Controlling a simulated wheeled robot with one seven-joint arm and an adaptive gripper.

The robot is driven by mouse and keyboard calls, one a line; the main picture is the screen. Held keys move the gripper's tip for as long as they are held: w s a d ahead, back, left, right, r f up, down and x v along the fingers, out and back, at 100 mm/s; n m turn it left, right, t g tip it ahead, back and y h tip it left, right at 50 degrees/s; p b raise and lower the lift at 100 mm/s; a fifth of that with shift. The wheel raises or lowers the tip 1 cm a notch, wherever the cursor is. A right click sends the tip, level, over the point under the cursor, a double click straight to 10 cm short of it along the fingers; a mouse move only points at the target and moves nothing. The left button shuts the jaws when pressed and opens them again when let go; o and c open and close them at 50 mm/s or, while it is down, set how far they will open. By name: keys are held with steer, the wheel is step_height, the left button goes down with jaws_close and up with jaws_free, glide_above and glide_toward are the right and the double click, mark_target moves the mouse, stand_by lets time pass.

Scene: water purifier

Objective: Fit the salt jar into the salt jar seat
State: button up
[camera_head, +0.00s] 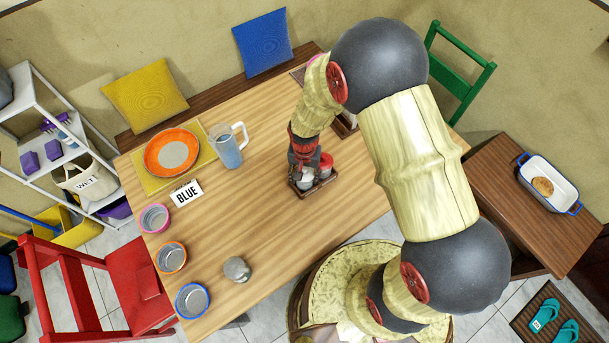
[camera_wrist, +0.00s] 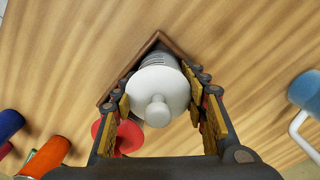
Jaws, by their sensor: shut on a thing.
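The jar with a white knobbed lid (camera_wrist: 160,92) and a pale grey body is between the two fingers of my gripper (camera_wrist: 165,108) in the wrist view; I take it as the salt jar. My gripper is shut on it. In the head view my gripper (camera_head: 303,166) points down over a small brown wooden tray (camera_head: 321,188), and the white jar (camera_head: 305,178) shows below the fingers. In the wrist view the tray's corner (camera_wrist: 158,36) lies just beyond the jar. The jar's base is hidden, so I cannot tell whether it is seated or held above.
A red-lidded jar (camera_head: 326,161) stands close to the right of the white one in the head view. The table (camera_head: 260,215) between is clear.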

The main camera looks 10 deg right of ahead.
steer(key=o, duration=1.3)
steer(key=shift+f, duration=0.1)
step_height(320, 180, up, 13)
steer(key=p, duration=0.2)
steer(key=shift+p, duration=0.4)
steer(key=s+d+r+n+t, duration=0.1)
steer(key=s+d+r, duration=0.1)
steer(key=r, duration=0.6)
steer(key=s+d+r+n+t, duration=0.1)
steer(key=s+d+r, duration=0.1)
steer(key=r, duration=0.6)
steer(key=s+d+r+n+t, duration=0.1)
steer(key=s+d+r+t, duration=0.15)
steer(key=r, duration=0.55)
steer(key=s+d+r+n+t, duration=0.1)
steer(key=s+d+r, duration=0.1)
steer(key=s+r, duration=0.4)
steer(key=s, duration=0.3)
steer(key=shift+d+r, duration=0.15)
steer(key=shift+d, duration=0.2)
step_height(320, 180, down, 3)
steer(key=b, duration=0.3)
